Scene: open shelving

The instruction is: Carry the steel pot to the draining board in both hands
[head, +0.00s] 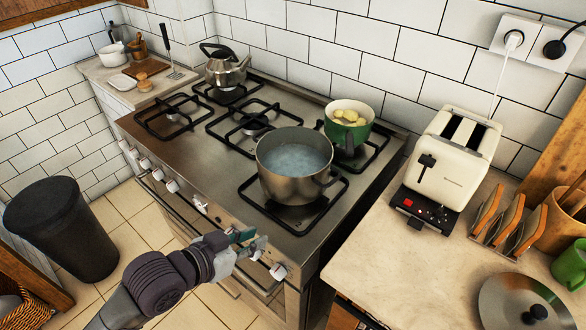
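The steel pot (290,190) stands upright on the front right burner of the stove (206,165). It holds a bluish, cloudy liquid, and a handle shows on its right side. My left gripper (254,242) is in front of the stove by the knobs, below and left of the pot and apart from it. Its fingers are small and seen at an angle, so I cannot tell if they are open or shut. My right gripper is not in view. I see no draining board in the head view.
A green pot (349,134) with yellowish food stands behind the steel pot. A kettle (225,67) is on a back burner. A cream toaster (449,157) and a lid (526,305) are on the right worktop (375,240), whose front part is clear. A dark bin (62,230) stands left.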

